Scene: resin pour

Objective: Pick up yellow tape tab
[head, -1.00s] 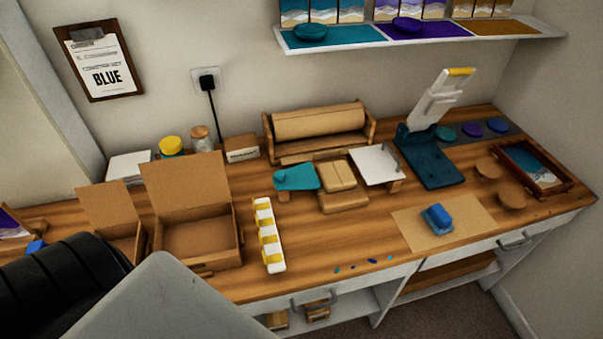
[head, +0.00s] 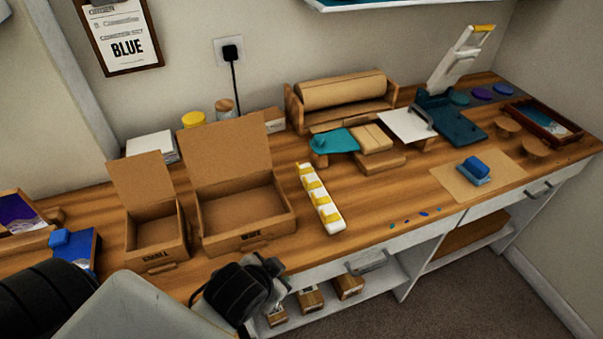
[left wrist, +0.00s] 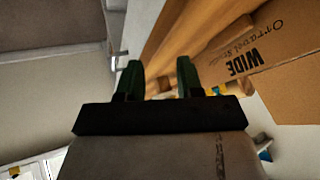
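Several yellow tape tabs (head: 315,189) sit in a row on a white strip holder (head: 335,226) near the table's front edge, right of the larger open carton. My left gripper (head: 266,266) is at the front edge of the table, below and left of the holder, apart from it. In the left wrist view, the left gripper's two dark fingers (left wrist: 159,66) stand apart with nothing between them. A small yellow patch shows beside the right finger there; I cannot tell whether it is a tab. My right gripper is not in view.
A larger open carton (head: 212,228) and a smaller one (head: 145,240) stand left of the holder. The larger one's "WIDE" wall (left wrist: 265,55) shows close in the left wrist view. A blue block (head: 475,166) lies on a brown sheet to the right. Small blue drops lie at the front edge.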

